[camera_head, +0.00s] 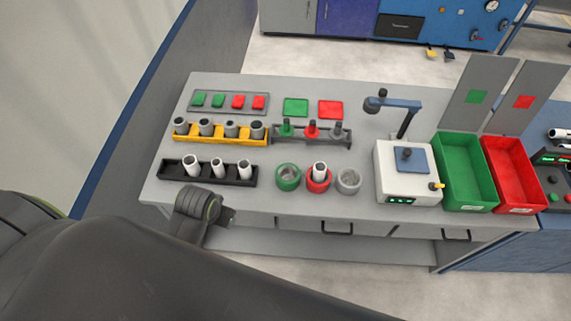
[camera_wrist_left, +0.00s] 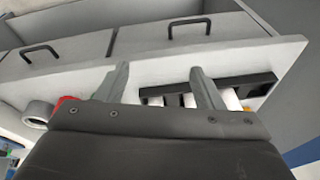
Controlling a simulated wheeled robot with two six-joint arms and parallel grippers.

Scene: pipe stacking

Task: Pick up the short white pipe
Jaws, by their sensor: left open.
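White pipes stand in a black rack (camera_head: 208,175) at the front left of the table: a left one (camera_head: 190,167), a middle one (camera_head: 217,168) and a right one (camera_head: 245,170). Another white pipe (camera_head: 319,171) stands in a red ring holder (camera_head: 318,184). I cannot tell for sure which is the short one. My left gripper (camera_head: 229,215) is by the table's front edge, in front of the rack. In the left wrist view its fingers (camera_wrist_left: 162,80) are open and apart, with the rack (camera_wrist_left: 252,86) and partly hidden white pipes (camera_wrist_left: 230,99) beyond the right finger.
A yellow rack (camera_head: 220,136) with grey pipes stands behind the black rack. Green (camera_head: 288,178) and grey (camera_head: 348,181) ring holders flank the red one. A white machine (camera_head: 407,185), a green bin (camera_head: 464,172) and a red bin (camera_head: 515,175) are at the right.

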